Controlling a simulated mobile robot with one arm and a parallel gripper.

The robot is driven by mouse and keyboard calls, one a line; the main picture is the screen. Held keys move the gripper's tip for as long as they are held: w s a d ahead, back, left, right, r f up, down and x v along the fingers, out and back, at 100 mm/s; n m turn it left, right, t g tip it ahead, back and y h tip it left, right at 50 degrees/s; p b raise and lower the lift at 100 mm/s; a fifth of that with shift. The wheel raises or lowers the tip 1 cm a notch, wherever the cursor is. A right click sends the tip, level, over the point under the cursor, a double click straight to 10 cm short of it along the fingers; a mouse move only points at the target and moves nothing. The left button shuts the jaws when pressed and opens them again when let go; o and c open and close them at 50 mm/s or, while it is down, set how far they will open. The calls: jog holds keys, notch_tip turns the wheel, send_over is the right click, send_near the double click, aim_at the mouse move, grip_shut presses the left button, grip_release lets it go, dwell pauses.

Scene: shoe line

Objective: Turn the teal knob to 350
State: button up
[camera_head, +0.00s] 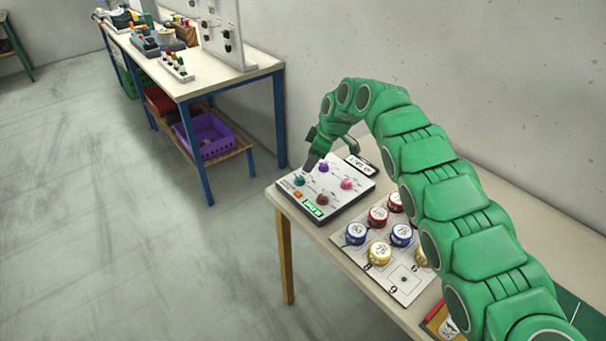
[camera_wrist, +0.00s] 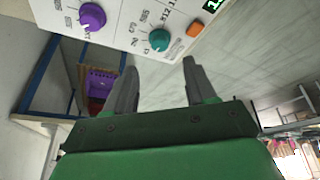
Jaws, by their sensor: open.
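In the wrist view the teal knob (camera_wrist: 159,40) shows at the top centre, just beyond my fingertips. My gripper (camera_head: 328,160) is over the back left part of the panel. In the wrist view my gripper (camera_wrist: 160,68) has its two fingers apart with nothing between them, and the knob lies ahead of the gap, apart from both fingers. The scale numbers around the knob are too small to read surely. A lit green display (camera_head: 314,208) shows on the panel's front edge.
A purple knob (camera_head: 323,167), a pink knob (camera_head: 346,184), a brown knob (camera_head: 322,200) and an orange button (camera_head: 298,194) share the panel. A board (camera_head: 401,287) with several coloured round pieces stands to the right.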

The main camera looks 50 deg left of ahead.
aim_at(301, 178)
jog(key=shift+x, duration=3.95)
jog(key=shift+c, duration=0.4)
grip_shut()
